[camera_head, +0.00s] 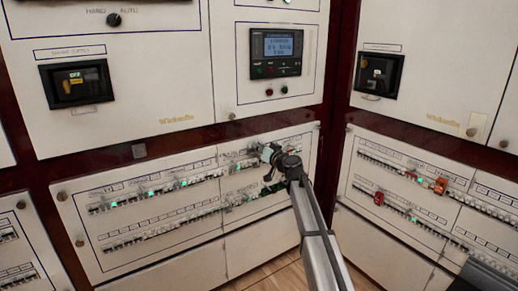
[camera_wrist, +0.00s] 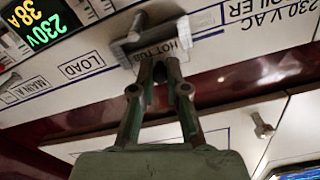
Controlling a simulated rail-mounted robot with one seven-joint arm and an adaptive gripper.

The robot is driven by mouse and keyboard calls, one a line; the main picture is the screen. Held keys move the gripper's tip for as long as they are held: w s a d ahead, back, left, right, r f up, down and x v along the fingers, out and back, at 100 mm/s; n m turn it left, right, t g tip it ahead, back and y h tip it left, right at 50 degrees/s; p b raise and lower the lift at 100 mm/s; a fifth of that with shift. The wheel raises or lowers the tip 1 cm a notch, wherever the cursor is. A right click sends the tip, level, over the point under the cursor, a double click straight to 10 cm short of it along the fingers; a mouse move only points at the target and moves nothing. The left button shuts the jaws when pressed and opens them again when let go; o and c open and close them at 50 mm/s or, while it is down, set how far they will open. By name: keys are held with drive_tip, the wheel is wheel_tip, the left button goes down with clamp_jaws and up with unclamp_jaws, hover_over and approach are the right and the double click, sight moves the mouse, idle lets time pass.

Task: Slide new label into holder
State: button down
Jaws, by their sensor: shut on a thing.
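My gripper (camera_head: 268,156) is at the upper right part of the left breaker panel (camera_head: 222,255), close to its upper row. In the wrist view its two green fingers (camera_wrist: 163,62) come together at the top. They are shut on a white label reading HOT TUB (camera_wrist: 180,47), which lies at the panel face. The fingertips hide part of the label's edge. I cannot tell how far the label sits inside a holder. The label is too small to make out in the head view.
A grey metal fastener (camera_wrist: 145,38) stands out right beside the fingertips and label. Another fastener (camera_wrist: 262,126) sits at lower right. A lit meter display (camera_wrist: 38,25) is at upper left. Another breaker panel (camera_head: 395,240) stands to the right, with red devices (camera_head: 440,186).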

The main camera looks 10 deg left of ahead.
drive_tip(key=shift+f+b, duration=0.6)
drive_tip(key=shift+b, duration=0.05)
drive_tip(key=c, duration=1.1)
unclamp_jaws()
drive_tip(key=v, duration=1.2)
